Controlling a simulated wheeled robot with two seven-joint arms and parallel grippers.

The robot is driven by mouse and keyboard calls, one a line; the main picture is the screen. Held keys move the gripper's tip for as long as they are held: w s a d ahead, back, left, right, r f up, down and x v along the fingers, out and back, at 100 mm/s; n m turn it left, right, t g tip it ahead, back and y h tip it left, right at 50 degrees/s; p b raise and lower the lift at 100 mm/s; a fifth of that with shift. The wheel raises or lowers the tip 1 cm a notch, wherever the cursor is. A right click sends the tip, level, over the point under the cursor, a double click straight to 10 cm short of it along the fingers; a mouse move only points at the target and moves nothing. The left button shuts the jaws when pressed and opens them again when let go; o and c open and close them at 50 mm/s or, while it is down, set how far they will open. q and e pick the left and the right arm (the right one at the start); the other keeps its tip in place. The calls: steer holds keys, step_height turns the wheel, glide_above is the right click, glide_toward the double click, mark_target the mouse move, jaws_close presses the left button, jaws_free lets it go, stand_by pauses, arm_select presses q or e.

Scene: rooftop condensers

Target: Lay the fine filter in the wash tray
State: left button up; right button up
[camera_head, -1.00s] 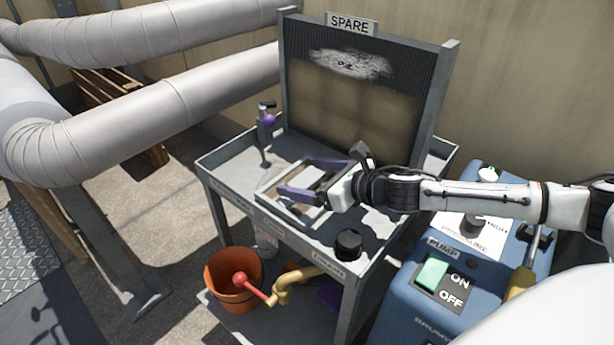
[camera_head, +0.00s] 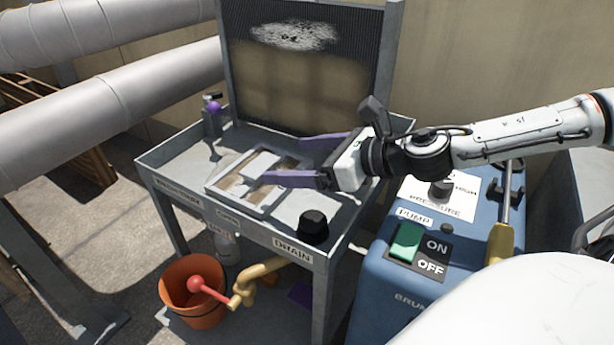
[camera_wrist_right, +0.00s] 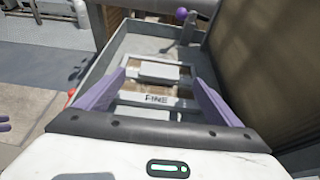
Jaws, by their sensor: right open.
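The fine filter (camera_head: 260,163) is a pale rectangular frame with tan panels and a raised light block in its middle. It lies flat in the grey, rimmed wash tray (camera_head: 178,166) on the bench. In the right wrist view the filter (camera_wrist_right: 158,99) shows the word FINE on its near bar. My right gripper (camera_head: 287,160) is open and empty, its purple fingers over the filter's right end. In the wrist view the fingers (camera_wrist_right: 158,78) stand apart on either side of it. Purple tips at that view's left edge may be my left gripper (camera_wrist_right: 3,126).
A dark, finned panel (camera_head: 305,75) stands behind the tray. A black knob (camera_head: 313,226) is at the tray's front right, and a purple-knobbed tap (camera_head: 213,120) at its left. The blue pump unit (camera_head: 385,275) stands right; an orange bucket (camera_head: 190,295) sits below.

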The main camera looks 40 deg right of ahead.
steer(key=shift+s+d+r+b, duration=0.1)
steer(key=shift+s+d+b, duration=0.2)
steer(key=shift+s+b, duration=0.65)
arm_select(q)
steer(key=shift+w+d+f+m+g+h+b, duration=0.15)
steer(key=shift+d+f+m+g+b, duration=0.1)
steer(key=shift+d, duration=0.3)
steer(key=shift+w+d+f+m+g+h+b, duration=0.15)
steer(key=shift+d+f+m+g, duration=0.1)
steer(key=shift+d, duration=0.25)
arm_select(e)
steer(key=shift+s+r, duration=0.1)
steer(key=shift+r, duration=0.1)
arm_select(q)
steer(key=shift+s+r, duration=0.1)
steer(key=shift+r, duration=0.05)
